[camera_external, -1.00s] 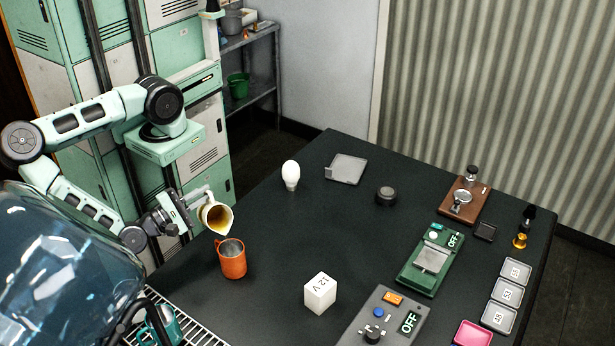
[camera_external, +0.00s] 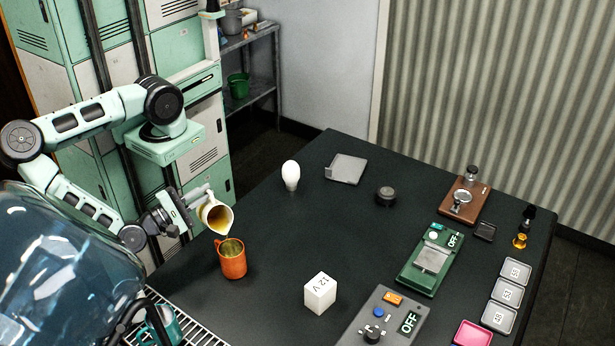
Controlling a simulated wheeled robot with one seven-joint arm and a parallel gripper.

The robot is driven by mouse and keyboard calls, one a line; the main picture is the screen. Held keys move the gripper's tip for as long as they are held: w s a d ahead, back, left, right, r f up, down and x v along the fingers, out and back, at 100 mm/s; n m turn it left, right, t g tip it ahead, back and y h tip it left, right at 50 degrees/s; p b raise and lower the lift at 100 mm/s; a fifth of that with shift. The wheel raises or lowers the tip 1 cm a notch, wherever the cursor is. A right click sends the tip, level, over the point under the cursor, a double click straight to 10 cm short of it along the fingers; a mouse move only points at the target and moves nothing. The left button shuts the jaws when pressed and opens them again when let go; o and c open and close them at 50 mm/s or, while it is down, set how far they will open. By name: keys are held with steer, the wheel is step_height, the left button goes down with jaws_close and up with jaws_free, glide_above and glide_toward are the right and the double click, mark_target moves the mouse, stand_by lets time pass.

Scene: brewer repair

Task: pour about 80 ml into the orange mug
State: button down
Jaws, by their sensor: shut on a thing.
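The orange mug (camera_external: 232,262) stands upright on the dark table near its left edge. My gripper (camera_external: 192,203) is shut on a cream pitcher (camera_external: 213,213), which is tilted with its mouth facing down and right, just above and left of the mug. Amber-brown liquid (camera_external: 220,218) shows inside the pitcher near its lip. The mug's inside has a yellowish tint; how much liquid is in it cannot be read. A thin stream between lip and mug is too small to make out clearly.
A white bulb (camera_external: 291,175) and a white 12 V block (camera_external: 320,293) stand on the table (camera_external: 300,240) near the mug. A green device (camera_external: 430,262) and a grey control box (camera_external: 382,318) lie to the right. A large blue clear bottle (camera_external: 60,265) fills the lower left.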

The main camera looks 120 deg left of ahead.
steer(key=shift+w+d+r+m, duration=0.25)
steer(key=shift+w+r+m, duration=0.45)
steer(key=shift+m, duration=0.5)
stand_by(0.9)
steer(key=shift+s+f+b, duration=0.15)
steer(key=shift+f+b, duration=0.15)
steer(key=s+f+n, duration=0.1)
steer(key=n, duration=0.1)
steer(key=s+a+f+n, duration=0.1)
steer(key=n, duration=0.1)
steer(key=shift+g, duration=0.4)
steer(key=shift+s+a+f+n+g, duration=0.2)
steer(key=shift+s+f+n, duration=0.15)
steer(key=shift+f+n, duration=0.45)
steer(key=shift+s+a+f+n+g, duration=0.1)
steer(key=shift+s+f+n+g, duration=0.15)
steer(key=shift+f+n, duration=0.5)
steer(key=shift+r, duration=0.15)
steer(key=shift+s+a+f+n, duration=0.1)
steer(key=shift+s+f+n, duration=0.25)
steer(key=shift+f+n, duration=0.3)
steer(key=s+a+f+n+g+h+b, duration=0.1)
steer(key=s+a+f+n+b, duration=0.1)
steer(key=s+f+n, duration=0.3)
steer(key=shift+s+a+f+n, duration=0.15)
steer(key=shift+f+n, duration=0.7)
steer(key=shift+n, duration=0.55)
